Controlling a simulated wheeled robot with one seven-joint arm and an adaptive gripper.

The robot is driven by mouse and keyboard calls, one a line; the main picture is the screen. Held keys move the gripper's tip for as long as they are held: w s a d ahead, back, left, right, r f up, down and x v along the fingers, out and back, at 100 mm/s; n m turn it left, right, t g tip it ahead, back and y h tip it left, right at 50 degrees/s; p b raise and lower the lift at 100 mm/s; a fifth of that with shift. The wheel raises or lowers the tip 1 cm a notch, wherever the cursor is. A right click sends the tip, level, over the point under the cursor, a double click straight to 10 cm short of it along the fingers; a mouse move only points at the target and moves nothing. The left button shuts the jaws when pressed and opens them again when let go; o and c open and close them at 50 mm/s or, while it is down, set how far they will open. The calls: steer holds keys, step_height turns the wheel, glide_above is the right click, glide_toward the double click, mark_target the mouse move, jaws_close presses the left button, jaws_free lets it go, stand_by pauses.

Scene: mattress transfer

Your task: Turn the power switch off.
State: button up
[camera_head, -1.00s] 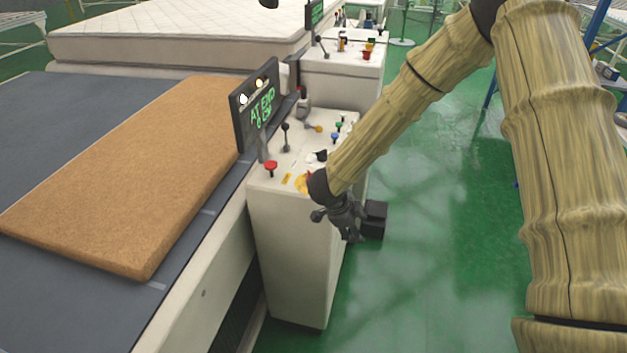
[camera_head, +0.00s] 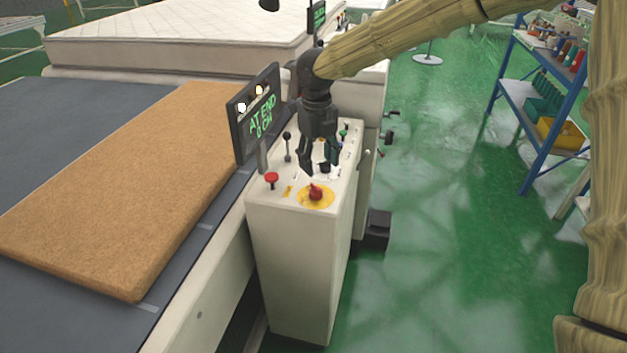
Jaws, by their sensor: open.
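A white control console (camera_head: 290,250) stands beside the conveyor, with several controls on its top. A red rotary knob (camera_head: 316,191) sits on a yellow round plate near the front of the top. A small black switch (camera_head: 324,168) on a white plate lies just behind it. No readable label shows which control is the power switch. My gripper (camera_head: 319,166) is open and points down over the console, its fingers around the black switch in the picture. I cannot tell whether they touch it. The gripper hides part of the controls behind.
A red mushroom button (camera_head: 271,178) and a black lever (camera_head: 287,146) stand at the console's left. A display (camera_head: 255,112) reads "AT END 0 CM". A brown mattress slab (camera_head: 130,190) lies on the dark conveyor (camera_head: 70,305). A blue shelf (camera_head: 545,150) stands right; green floor between is clear.

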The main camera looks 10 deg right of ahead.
mark_target(316, 186)
steer(key=f, duration=0.3)
steer(key=f+p, duration=0.1)
steer(key=f, duration=0.2)
steer(key=f+p, duration=0.1)
steer(key=f, duration=0.2)
steer(key=shift+w+a+f, duration=0.25)
steer(key=c, duration=1.1)
steer(key=shift+o, duration=0.2)
